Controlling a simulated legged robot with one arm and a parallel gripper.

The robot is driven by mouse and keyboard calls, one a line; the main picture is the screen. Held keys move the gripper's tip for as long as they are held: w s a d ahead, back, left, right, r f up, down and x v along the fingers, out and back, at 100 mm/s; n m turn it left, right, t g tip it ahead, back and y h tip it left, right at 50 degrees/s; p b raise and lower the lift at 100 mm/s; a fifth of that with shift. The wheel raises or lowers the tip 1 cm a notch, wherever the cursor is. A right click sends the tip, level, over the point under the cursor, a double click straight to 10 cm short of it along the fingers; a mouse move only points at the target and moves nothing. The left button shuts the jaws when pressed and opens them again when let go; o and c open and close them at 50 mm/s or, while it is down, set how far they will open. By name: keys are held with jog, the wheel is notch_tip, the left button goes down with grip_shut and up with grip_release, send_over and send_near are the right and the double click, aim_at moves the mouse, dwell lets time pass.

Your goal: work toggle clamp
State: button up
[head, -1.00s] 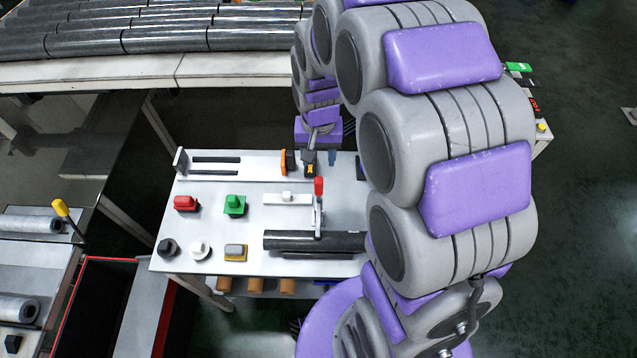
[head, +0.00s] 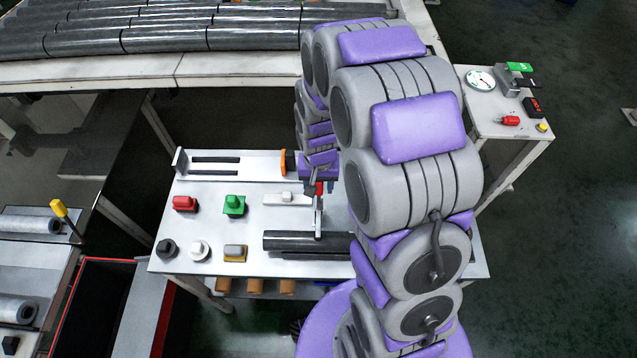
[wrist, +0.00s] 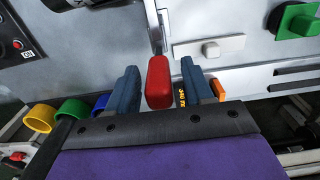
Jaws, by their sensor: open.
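The toggle clamp has a red handle grip (head: 319,187) on a grey upright lever (head: 318,215), standing by a dark roll on the white table. In the wrist view the red grip (wrist: 159,82) lies between the two dark blue fingers of my gripper (wrist: 160,88). The fingers are open, with a gap showing on each side of the grip. In the head view my gripper is at the upper end of the handle and is mostly hidden by my arm. The clamp's base and the right end of the dark roll are partly hidden.
A green switch (head: 233,206), a red knob (head: 185,203) and a white slider block (head: 288,198) sit left of the clamp. An orange part (head: 290,162) is behind it. A side table (head: 500,128) with a gauge stands at right.

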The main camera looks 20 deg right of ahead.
grip_shut()
dwell(0.3)
